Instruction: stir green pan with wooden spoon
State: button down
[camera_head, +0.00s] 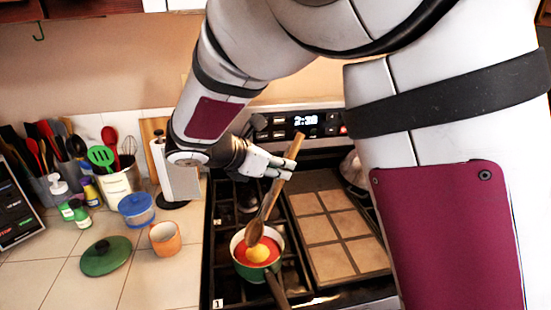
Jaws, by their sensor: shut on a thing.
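The green pan (252,274) sits on the left front part of the stove, with its dark handle pointing toward the front right. It holds red contents with a yellow round item (258,253) in them. My gripper (285,170) is shut on the wooden spoon (271,207), near the upper part of its handle. The spoon slants down to the left, and its bowl is at the pan, over or in the red contents. I cannot tell whether the spoon touches the pan's bottom.
Utensil holders (117,187) and a paper towel roll (178,178) are behind. A tiled griddle (335,235) lies right of the pan.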

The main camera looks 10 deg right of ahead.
aim_at(273, 185)
jog(key=shift+f+b, duration=0.95)
jog(key=shift+f, duration=1.9)
